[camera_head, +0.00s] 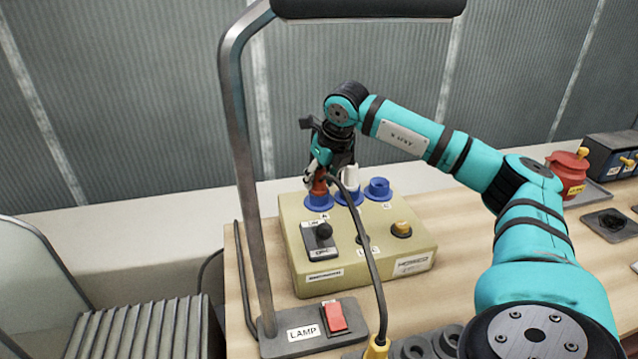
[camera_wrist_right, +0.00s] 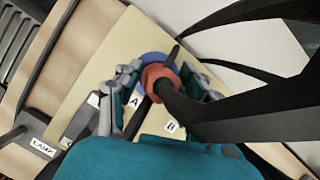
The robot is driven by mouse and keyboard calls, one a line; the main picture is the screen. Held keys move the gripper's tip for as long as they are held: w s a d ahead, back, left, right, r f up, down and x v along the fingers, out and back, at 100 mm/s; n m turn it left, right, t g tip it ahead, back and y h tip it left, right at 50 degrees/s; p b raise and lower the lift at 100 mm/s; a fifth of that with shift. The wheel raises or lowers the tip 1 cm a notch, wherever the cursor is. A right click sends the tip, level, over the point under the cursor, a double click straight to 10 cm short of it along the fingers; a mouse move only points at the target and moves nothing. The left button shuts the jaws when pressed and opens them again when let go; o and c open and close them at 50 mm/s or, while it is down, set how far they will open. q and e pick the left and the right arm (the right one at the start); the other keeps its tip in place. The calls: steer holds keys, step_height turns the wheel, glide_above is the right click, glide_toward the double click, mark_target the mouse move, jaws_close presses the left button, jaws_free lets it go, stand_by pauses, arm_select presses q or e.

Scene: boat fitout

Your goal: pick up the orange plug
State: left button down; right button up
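The orange plug (camera_head: 320,187) stands upright at the blue socket marked A (camera_head: 318,202) on the beige box (camera_head: 285,225); whether it is fully seated I cannot tell. My right gripper (camera_head: 318,177) reaches down over the plug. In the wrist view the orange plug (camera_wrist_right: 158,75) lies between the two fingers of my right gripper (camera_wrist_right: 161,85). The fingers are spread on either side, with a narrow strip of blue socket showing beside the plug. My left gripper is out of view.
A white plug (camera_head: 351,178) stands close right in the middle blue socket; another blue socket (camera_head: 379,187) is right of it. A grey lamp frame (camera_head: 243,150) rises at the left front, with a red switch (camera_head: 335,317) on its base. A red container (camera_head: 567,173) stands far right.

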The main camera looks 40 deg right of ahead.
jaws_close()
